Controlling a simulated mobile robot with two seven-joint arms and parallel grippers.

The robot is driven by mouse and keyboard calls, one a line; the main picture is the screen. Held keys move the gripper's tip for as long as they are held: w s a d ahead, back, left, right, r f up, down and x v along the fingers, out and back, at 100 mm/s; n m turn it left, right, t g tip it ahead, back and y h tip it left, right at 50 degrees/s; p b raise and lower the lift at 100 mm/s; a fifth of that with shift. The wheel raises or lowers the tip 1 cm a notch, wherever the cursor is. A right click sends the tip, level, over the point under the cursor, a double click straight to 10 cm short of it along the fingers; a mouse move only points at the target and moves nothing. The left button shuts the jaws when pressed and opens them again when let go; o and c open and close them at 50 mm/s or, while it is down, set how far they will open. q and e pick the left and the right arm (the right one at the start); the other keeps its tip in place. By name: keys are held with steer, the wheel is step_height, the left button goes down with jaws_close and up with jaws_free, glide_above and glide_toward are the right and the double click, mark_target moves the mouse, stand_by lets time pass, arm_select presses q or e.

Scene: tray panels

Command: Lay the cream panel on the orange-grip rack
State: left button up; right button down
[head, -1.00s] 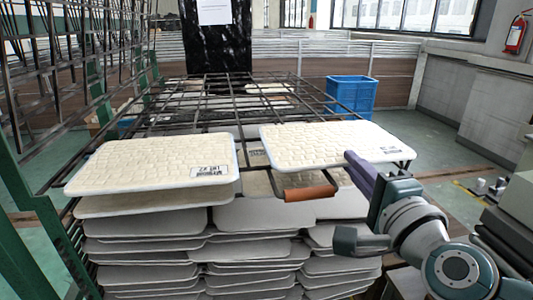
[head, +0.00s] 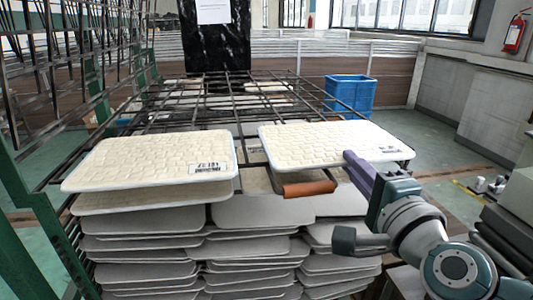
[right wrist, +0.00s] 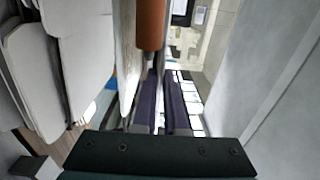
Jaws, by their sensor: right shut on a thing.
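A cream panel (head: 325,142) with a woven-looking surface and a dark label lies almost level on top, right of the middle. Its front edge is above the orange grip (head: 308,189) of the dark wire rack (head: 245,160). My right gripper (head: 355,168), with purple fingers, is shut on this panel at its front right edge. In the right wrist view the gripper's fingers (right wrist: 162,105) are close together, beside the panel's thin edge (right wrist: 127,60) and the orange grip (right wrist: 151,25). The exact contact is hard to see. My left gripper is out of view.
Another cream panel (head: 150,160) with a label lies to the left, with a gap between the two. Stacks of grey-edged panels (head: 150,245) fill the space below. A green metal frame (head: 35,195) stands at left. A blue crate (head: 351,92) is behind at right.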

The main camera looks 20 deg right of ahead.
stand_by(0.3)
steer(key=c, duration=0.9)
jaws_free()
steer(key=shift+f+b, duration=0.4)
steer(key=shift+f, duration=0.05)
steer(key=shift+s, duration=0.1)
steer(key=p+v, duration=0.1)
steer(key=v, duration=0.6)
stand_by(0.9)
stand_by(0.4)
